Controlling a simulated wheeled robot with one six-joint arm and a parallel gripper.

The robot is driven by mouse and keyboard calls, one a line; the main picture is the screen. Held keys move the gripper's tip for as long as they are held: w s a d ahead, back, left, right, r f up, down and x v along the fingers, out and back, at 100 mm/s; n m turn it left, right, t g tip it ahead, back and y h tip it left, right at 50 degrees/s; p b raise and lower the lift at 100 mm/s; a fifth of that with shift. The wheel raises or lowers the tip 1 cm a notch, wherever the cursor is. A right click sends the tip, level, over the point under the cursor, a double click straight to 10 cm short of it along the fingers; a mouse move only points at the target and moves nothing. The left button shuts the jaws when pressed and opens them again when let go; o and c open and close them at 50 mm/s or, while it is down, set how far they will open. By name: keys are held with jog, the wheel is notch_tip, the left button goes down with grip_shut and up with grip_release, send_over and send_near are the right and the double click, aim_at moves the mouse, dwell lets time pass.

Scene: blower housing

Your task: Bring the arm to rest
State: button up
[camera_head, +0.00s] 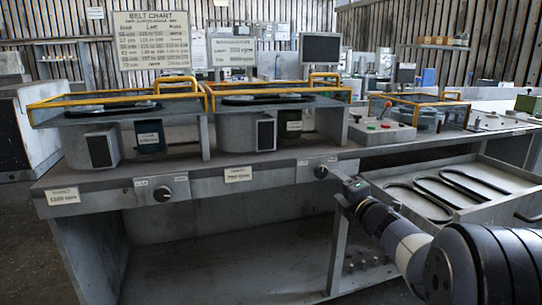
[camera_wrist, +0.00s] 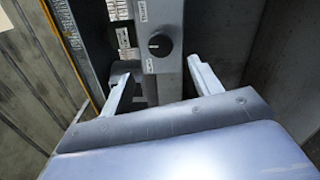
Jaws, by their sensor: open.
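My gripper (camera_wrist: 160,69) is open, with its two pale fingers spread apart and nothing visible between them. In the wrist view, a grey panel with a black knob (camera_wrist: 160,45) shows beyond and between the fingers; I cannot tell whether they touch it. In the head view, my arm reaches in from the lower right. Its end (camera_head: 345,196) is in front of the workbench's front edge, just below and right of the right-hand knob (camera_head: 321,172). The fingers are small and partly hidden there.
The grey workbench (camera_head: 110,178) carries two blower housings with yellow-framed covers (camera_head: 115,97) (camera_head: 275,92). A tray (camera_head: 505,208) with dark belts (camera_head: 455,188) lies right of my arm. A control box with buttons (camera_head: 383,130) and a third yellow-framed unit (camera_head: 420,108) stand behind. The belt chart (camera_head: 152,40) stands at the back.

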aim_at(322, 172)
jog(key=x, duration=0.9)
jog(key=shift+f+b, duration=0.2)
jog(key=shift+b, duration=0.2)
jog(key=shift+r+m+p, duration=0.25)
jog(key=shift+m+p, duration=0.15)
jog(key=shift+p, duration=0.35)
jog(key=shift+r+m+p, duration=0.1)
jog(key=shift+m+p, duration=0.3)
jog(key=shift+m, duration=0.1)
jog(key=m+p, duration=0.3)
jog(key=m, duration=0.1)
jog(key=m+p, duration=0.4)
jog(key=shift+p, duration=0.4)
jog(key=m+p, duration=0.6)
jog(key=p, duration=0.2)
jog(key=shift+d+r+p, duration=0.1)
jog(key=shift+p, duration=0.2)
jog(key=m+p, duration=0.2)
jog(key=p, duration=0.1)
jog(key=shift+m+p, duration=0.7)
jog(key=shift+p, duration=0.1)
